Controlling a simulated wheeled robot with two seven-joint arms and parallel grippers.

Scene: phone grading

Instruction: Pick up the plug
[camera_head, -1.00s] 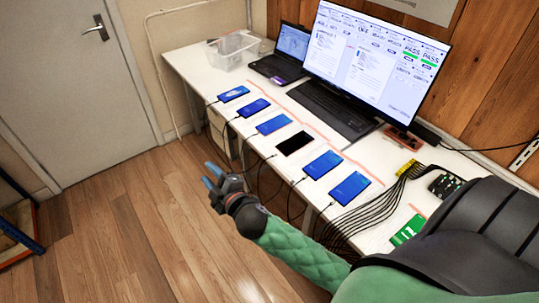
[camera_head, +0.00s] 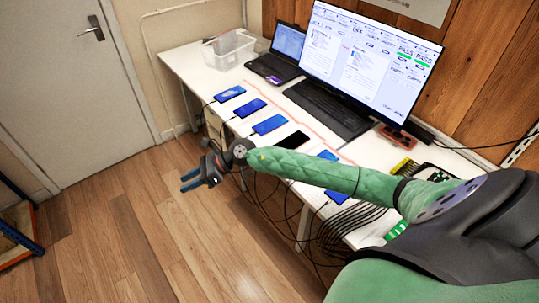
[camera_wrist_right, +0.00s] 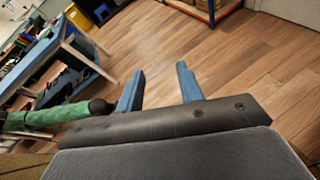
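Several phones lie in a row on the white desk (camera_head: 190,66), with black cables leading off its front edge. Blue-screened phones (camera_head: 229,94) fill most of the row, and one phone has a dark screen (camera_head: 293,141). The cable plugs at the phones' near ends are too small to single out. My right gripper (camera_head: 187,181) hangs over the floor in front of the desk, away from the phones. Its blue fingers are apart and empty in the right wrist view (camera_wrist_right: 160,86). My right arm covers part of the phone row. My left gripper is not visible.
A monitor (camera_head: 372,60), a laptop (camera_head: 275,68), a keyboard (camera_head: 328,110) and a clear bin (camera_head: 230,50) stand along the desk's back. A bundle of black cables (camera_head: 355,220) crosses the desk's right part. The wooden floor (camera_head: 130,215) at left is clear.

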